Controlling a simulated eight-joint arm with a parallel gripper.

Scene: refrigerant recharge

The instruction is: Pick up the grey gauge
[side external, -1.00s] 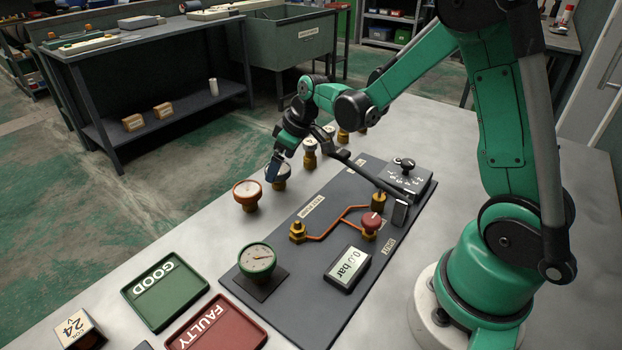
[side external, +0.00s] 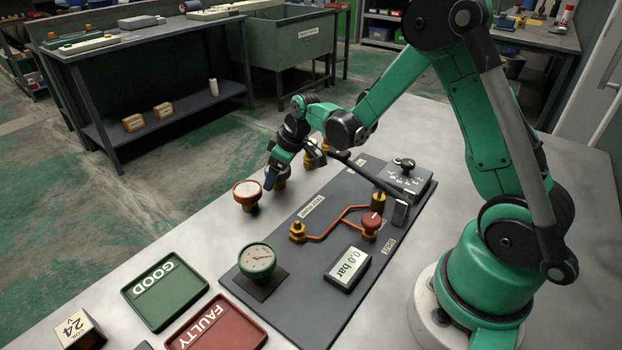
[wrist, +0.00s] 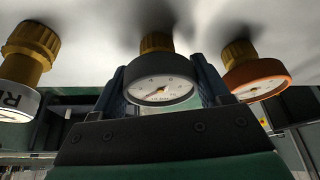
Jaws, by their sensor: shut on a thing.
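The grey gauge (wrist: 160,88), with a dark grey rim, a white dial and a brass fitting, sits between the two blue fingers of my gripper (wrist: 163,82) in the wrist view. The fingers are shut on its sides. In the side view my gripper (side external: 271,179) is low over the table, just right of the orange-rimmed gauge (side external: 247,192). The grey gauge is mostly hidden there behind the fingers, with a bit of brass showing. I cannot tell whether its fitting still touches the table.
The orange gauge also shows close beside the fingers in the wrist view (wrist: 255,78); a white gauge (wrist: 17,100) is on the other side. The dark test board (side external: 325,265) with a green gauge (side external: 257,260), a green tray (side external: 164,292) and a red tray (side external: 217,325) lie nearer the camera.

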